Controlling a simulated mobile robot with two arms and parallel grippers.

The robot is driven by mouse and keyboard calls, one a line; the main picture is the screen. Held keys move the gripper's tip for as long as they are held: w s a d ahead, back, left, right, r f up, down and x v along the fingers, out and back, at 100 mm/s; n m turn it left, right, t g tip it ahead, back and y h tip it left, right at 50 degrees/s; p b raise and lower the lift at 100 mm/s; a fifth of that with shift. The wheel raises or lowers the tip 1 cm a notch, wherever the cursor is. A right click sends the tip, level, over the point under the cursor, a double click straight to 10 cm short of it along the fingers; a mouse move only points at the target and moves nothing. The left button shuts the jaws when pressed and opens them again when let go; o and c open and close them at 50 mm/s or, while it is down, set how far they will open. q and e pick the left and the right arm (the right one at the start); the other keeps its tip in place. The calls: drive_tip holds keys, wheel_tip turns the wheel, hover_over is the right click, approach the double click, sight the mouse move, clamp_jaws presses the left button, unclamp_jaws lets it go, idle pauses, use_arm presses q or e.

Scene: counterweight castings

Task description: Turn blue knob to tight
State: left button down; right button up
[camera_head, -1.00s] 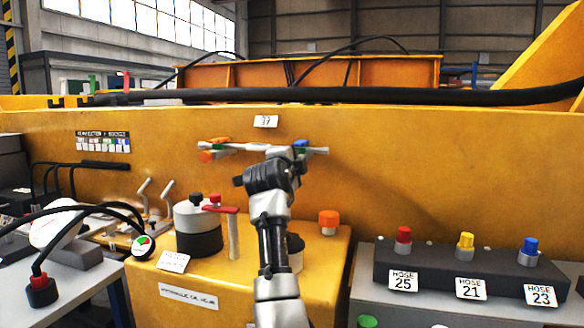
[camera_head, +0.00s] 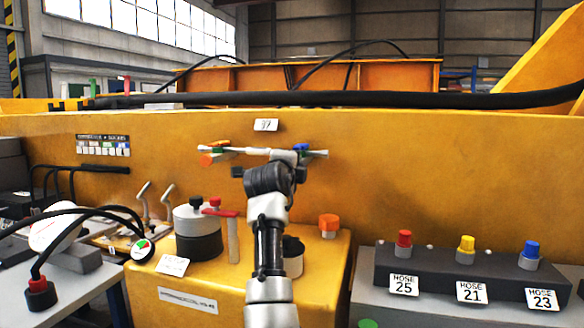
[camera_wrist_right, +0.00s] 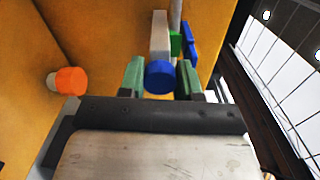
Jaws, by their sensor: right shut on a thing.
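The blue knob (camera_wrist_right: 159,77) is a round cap at the end of a pale stem in the right wrist view. My right gripper (camera_wrist_right: 160,79) is shut on it, with one green finger pad on each side. In the head view the right gripper (camera_head: 290,157) is at the right end of a pale horizontal pipe (camera_head: 243,149) on the yellow wall. A small blue part (camera_head: 300,147) shows there above the gripper; the knob itself is hidden by my arm. The knob's turn mark cannot be seen. My left gripper is not in view.
An orange knob (camera_head: 208,159) is at the pipe's left end. Below are a yellow box with an orange cap (camera_head: 328,222), a red-handled lever (camera_head: 226,213) and a dark canister (camera_head: 198,245). A dark block with red, yellow and blue caps (camera_head: 455,268) stands right.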

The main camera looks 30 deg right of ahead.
drive_tip(key=o, duration=0.9)
drive_tip(key=shift+f, duration=0.1)
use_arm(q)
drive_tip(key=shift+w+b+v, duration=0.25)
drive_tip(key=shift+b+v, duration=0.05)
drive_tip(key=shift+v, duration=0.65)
use_arm(e)
drive_tip(key=shift+v, duration=5.4)
drive_tip(key=shift+d, duration=0.1)
